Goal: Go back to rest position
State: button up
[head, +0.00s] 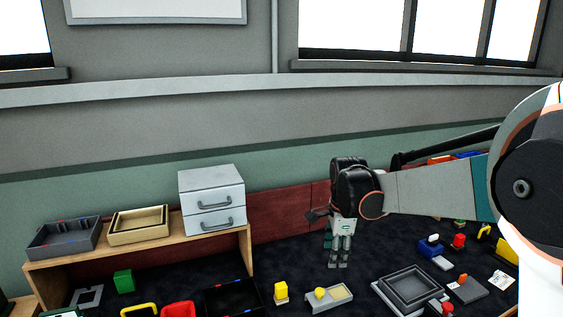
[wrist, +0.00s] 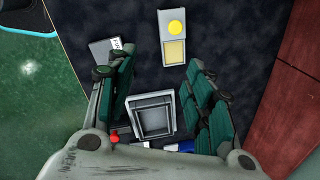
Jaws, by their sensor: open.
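My gripper (head: 339,262) hangs down above the dark work surface (head: 300,270) at the end of my arm, in the head view. In the wrist view my gripper (wrist: 160,95) has its two green-padded fingers wide apart, with nothing between them. Below and between the fingers lies a grey square tray (wrist: 137,121), apart from the fingers. The same kind of tray (head: 382,283) shows right of my gripper in the head view.
A wooden shelf (head: 255,250) at left carries a grey bin (head: 45,246), a beige tray (head: 122,239) and a white drawer unit (head: 212,174).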

jog(key=s+d+r+n+t, duration=0.1)
jog(key=s+d+r+n, duration=0.1)
jog(key=s+r+n, duration=0.45)
jog(key=s+d+r+n+t, duration=0.1)
jog(key=s+n+t, duration=0.15)
jog(key=s, duration=0.65)
jog(key=s+d+f+n+t, duration=0.2)
jog(key=s+n, duration=0.6)
jog(key=s, duration=0.5)
jog(key=shift+f+n, duration=0.35)
jog(key=shift+n, duration=0.05)
